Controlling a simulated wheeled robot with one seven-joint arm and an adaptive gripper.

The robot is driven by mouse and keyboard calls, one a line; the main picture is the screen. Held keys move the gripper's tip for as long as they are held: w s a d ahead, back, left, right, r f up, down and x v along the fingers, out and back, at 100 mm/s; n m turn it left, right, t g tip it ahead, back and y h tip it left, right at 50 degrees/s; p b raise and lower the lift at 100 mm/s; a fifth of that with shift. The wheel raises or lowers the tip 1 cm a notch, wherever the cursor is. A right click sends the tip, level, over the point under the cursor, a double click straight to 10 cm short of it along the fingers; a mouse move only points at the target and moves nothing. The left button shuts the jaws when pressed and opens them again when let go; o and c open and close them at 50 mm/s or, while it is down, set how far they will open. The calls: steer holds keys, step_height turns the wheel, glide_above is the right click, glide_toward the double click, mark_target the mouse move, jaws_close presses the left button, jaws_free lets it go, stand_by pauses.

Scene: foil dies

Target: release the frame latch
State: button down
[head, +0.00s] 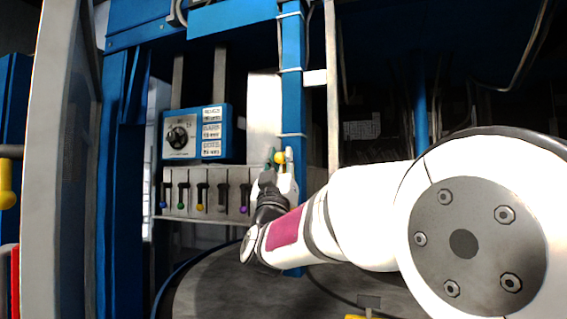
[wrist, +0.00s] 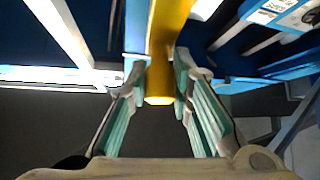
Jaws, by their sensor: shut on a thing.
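A yellow handle, which looks like the frame latch (head: 280,157), shows as a small yellow spot at the blue upright post in the head view. In the wrist view the yellow handle (wrist: 166,62) runs down from the top middle, its blunt end between the fingers. My gripper (head: 282,162) is at the post with its fingers around the handle. In the wrist view my gripper (wrist: 163,88) has its teal-padded fingers on both sides of the handle, shut on it. The handle's mount is hidden.
Left of the post are a blue control box (head: 197,133) with a dial and labels, and a row of small levers (head: 203,195) with coloured knobs. A blue post (head: 293,95) rises by my gripper. Another yellow handle (head: 6,190) is at the far left. A dark round surface (head: 215,285) lies below.

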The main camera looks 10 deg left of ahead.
steer(key=shift+w+d+f+h, duration=0.1)
steer(key=shift+f+h, duration=0.05)
steer(key=shift+h, duration=0.15)
steer(key=c, duration=1.4)
jaws_free()
steer(key=v, duration=1.2)
